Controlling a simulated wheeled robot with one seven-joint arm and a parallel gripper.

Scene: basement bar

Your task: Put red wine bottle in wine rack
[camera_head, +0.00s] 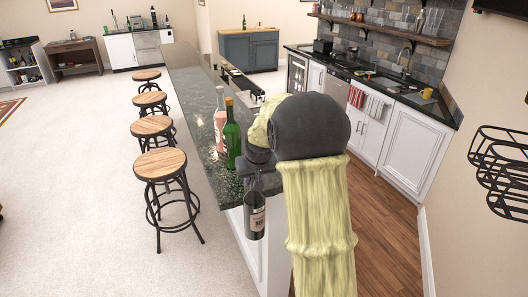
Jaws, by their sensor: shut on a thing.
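A dark wine bottle with a pale label (255,222) hangs roughly upright from my gripper (256,180), beside the near end of the bar counter. My gripper is shut on the bottle's upper part. Its fingers are small in view and partly covered by my own wrist. A black wire rack (497,165), which looks like the wine rack, is fixed to the wall at the right edge and partly cut off. The held bottle is well to the left of it and apart from it.
A green bottle (232,142) and a pink bottle (220,122) stand on the dark bar counter (189,88), close to my gripper. Several wooden-topped stools (160,163) line its left side. Wooden floor (385,225) lies open between the bar and the white cabinets (415,150).

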